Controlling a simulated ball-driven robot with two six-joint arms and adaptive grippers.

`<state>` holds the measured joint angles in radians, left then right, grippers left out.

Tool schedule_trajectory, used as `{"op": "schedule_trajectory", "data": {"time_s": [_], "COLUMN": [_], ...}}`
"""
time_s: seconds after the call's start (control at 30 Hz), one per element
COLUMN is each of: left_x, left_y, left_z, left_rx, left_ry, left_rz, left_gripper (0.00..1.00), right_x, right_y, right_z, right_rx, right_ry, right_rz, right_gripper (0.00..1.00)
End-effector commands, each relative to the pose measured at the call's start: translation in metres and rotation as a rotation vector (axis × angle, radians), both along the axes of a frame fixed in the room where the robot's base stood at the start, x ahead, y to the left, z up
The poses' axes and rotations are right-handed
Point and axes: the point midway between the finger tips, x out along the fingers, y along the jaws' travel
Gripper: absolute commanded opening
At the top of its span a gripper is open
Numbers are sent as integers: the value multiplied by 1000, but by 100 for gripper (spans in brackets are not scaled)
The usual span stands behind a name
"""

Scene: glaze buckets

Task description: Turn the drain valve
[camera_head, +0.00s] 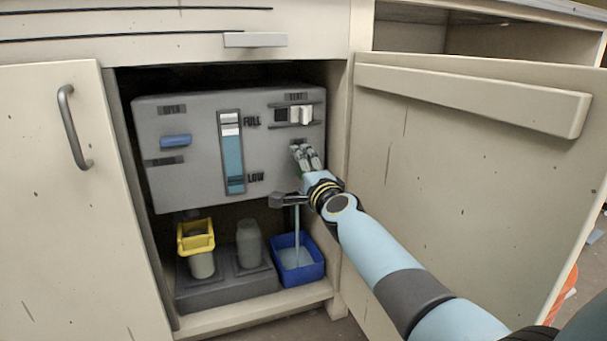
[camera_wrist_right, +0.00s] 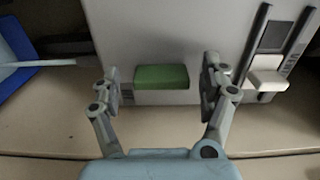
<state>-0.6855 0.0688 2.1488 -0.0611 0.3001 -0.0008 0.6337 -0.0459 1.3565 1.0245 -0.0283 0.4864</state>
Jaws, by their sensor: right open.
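A grey tank (camera_head: 190,130) sits inside the open cabinet. A green handle (camera_wrist_right: 161,77) is on the tank's face in the right wrist view; in the head view my gripper hides it. I take it for the drain valve. My right gripper (camera_head: 305,155) is at the tank's lower right; in the wrist view its open fingers (camera_wrist_right: 161,85) stand on either side of the handle, with gaps at both sides. A dark spout (camera_head: 287,200) sticks out below the tank. A pale blue stream (camera_head: 297,225) runs from it into a blue bucket (camera_head: 312,272). My left gripper is not in view.
A blue handle (camera_head: 175,141), a level gauge (camera_head: 233,165) and a white slider (camera_head: 300,115) are on the tank. A yellow container (camera_head: 196,236) and a grey bottle (camera_head: 248,243) stand below. The open door (camera_head: 450,170) is close to my right arm.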

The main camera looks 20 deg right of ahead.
Motion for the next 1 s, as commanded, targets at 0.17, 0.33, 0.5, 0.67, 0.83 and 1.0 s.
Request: {"op": "schedule_trajectory", "data": {"time_s": [0.17, 0.33, 0.5, 0.67, 0.83, 1.0], "left_x": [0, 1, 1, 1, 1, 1], "left_y": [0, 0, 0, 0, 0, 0], "left_z": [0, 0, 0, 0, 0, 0], "left_rx": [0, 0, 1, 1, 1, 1], "left_ry": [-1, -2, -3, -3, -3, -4], "left_rz": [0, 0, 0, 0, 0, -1], "left_gripper": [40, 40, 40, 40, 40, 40], "right_x": [-6, -19, -54, -90, -113, -120], "right_y": [0, -1, -2, -3, -4, -4], "right_z": [0, -1, -2, -1, -1, -1], "right_rx": [-1, -2, -2, 1, 1, 0], "right_ry": [-1, 0, 3, 2, 2, 2], "right_rz": [1, 1, -1, 0, 0, 0], "right_gripper": [79, 79, 79, 79, 79, 79]}}
